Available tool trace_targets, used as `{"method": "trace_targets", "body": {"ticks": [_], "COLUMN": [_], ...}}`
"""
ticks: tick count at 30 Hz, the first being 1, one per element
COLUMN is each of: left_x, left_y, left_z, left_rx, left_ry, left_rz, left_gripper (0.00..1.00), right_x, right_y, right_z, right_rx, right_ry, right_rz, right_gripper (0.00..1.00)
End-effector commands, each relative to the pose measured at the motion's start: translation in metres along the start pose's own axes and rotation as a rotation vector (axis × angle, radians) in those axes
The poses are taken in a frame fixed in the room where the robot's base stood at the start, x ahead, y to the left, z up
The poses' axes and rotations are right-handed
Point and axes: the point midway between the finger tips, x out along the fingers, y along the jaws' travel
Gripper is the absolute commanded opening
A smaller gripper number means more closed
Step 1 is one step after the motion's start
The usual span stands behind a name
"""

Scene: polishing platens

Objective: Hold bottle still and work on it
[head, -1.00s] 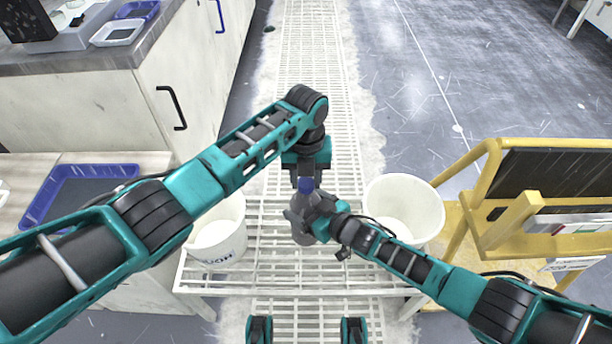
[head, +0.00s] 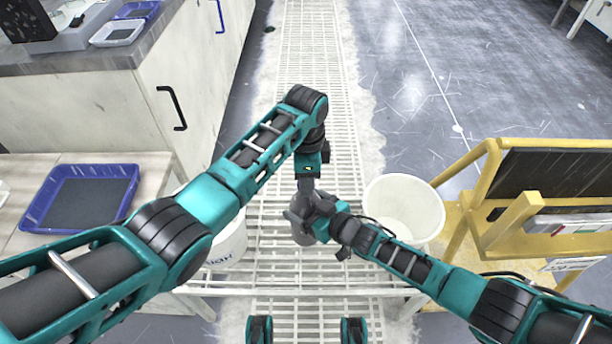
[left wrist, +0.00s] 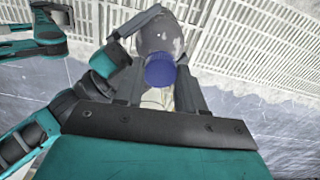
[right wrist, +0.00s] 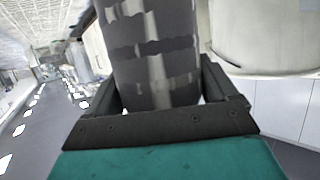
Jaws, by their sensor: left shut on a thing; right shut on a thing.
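A grey bottle (head: 303,238) stands upright over the white slatted bench in the head view. My right gripper (head: 308,213) is shut on its body from the right; the right wrist view shows the dark, banded bottle (right wrist: 155,60) between the fingers. My left gripper (head: 306,186) points down from above and is shut on the bottle's blue cap (left wrist: 160,70), which sits between its fingers in the left wrist view. The cap is on or at the bottle's neck; whether it is loose I cannot tell. Fingers hide the cap in the head view.
White buckets stand left (head: 228,250) and right (head: 404,208) of the bottle, the left one partly behind my left arm. A blue tray (head: 133,172) lies on the left counter. A yellow frame (head: 490,200) stands at the right. The slatted bench (head: 270,270) has free room in front.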

Motion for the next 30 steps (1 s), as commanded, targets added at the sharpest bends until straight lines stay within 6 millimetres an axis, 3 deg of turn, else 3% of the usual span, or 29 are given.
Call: {"method": "trace_targets", "body": {"ticks": [21, 27, 30], "left_x": [-0.0012, -0.0014, -0.0013], "left_y": [0.0006, 0.0004, 0.0004], "left_z": [-0.0012, -0.001, -0.0008], "left_rx": [-1.493, -1.823, -1.904], "left_ry": [0.001, 0.0, 0.0], "left_rz": [0.004, 0.003, 0.003], "left_gripper": [0.02, 0.02, 0.02], "right_x": [-0.0002, -0.0002, -0.0002], "right_y": [0.0002, 0.0002, 0.0002], "right_z": [0.0007, 0.0007, 0.0007], "right_rx": [0.001, 0.001, 0.001], "right_ry": [-0.002, -0.002, -0.002], "right_rz": [0.001, 0.001, 0.001], "right_gripper": [0.01, 0.01, 0.01]}}
